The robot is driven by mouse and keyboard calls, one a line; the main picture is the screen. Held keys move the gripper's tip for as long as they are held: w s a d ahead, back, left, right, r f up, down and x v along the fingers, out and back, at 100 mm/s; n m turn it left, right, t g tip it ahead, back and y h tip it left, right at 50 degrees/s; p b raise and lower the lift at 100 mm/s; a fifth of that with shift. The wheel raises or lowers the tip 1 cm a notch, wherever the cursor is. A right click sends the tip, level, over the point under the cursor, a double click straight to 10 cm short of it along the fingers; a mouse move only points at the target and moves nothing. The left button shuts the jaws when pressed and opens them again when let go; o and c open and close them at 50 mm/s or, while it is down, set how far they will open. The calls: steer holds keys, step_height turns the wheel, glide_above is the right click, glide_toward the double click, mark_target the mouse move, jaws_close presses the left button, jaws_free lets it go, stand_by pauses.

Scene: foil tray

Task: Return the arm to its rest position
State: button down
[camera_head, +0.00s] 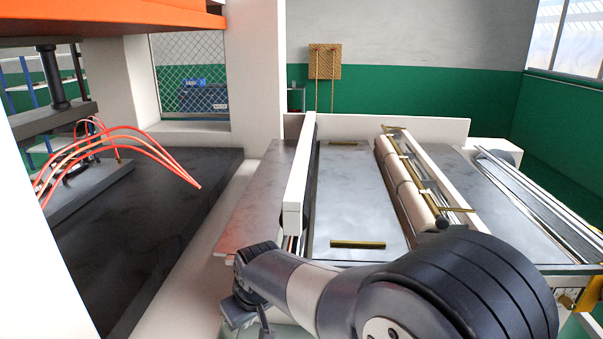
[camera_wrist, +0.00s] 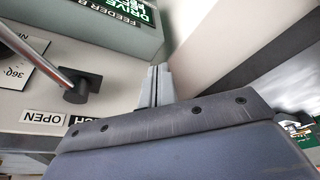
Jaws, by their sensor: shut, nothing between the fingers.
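My arm (camera_head: 315,290) reaches across the bottom of the head view, bent toward the left. My gripper (camera_wrist: 156,85) shows in the wrist view with its two grey fingers together and nothing between them. In the head view the end of the arm is low, near the front left corner of the flat metal bed, and its fingertips are hard to make out. In the wrist view the fingers point toward a pale panel (camera_wrist: 25,103) and a grey-green box (camera_wrist: 90,28) with "FEEDER" and "DRIVE" lettering. I cannot tell whether they touch anything.
A metal rod on a black mount (camera_wrist: 78,90) stands left of the fingers, near an "OPEN" label (camera_wrist: 43,117). The head view shows a white beam (camera_head: 299,180), a roller (camera_head: 405,180), a brass-coloured bar (camera_head: 358,244) on the bed, and a press with red hoses (camera_head: 150,140) at left.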

steer(key=shift+w+a+m+h+p, duration=0.35)
steer(key=shift+w+a+m, duration=0.4)
steer(key=shift+m, duration=0.25)
steer(key=shift+w+d, duration=0.1)
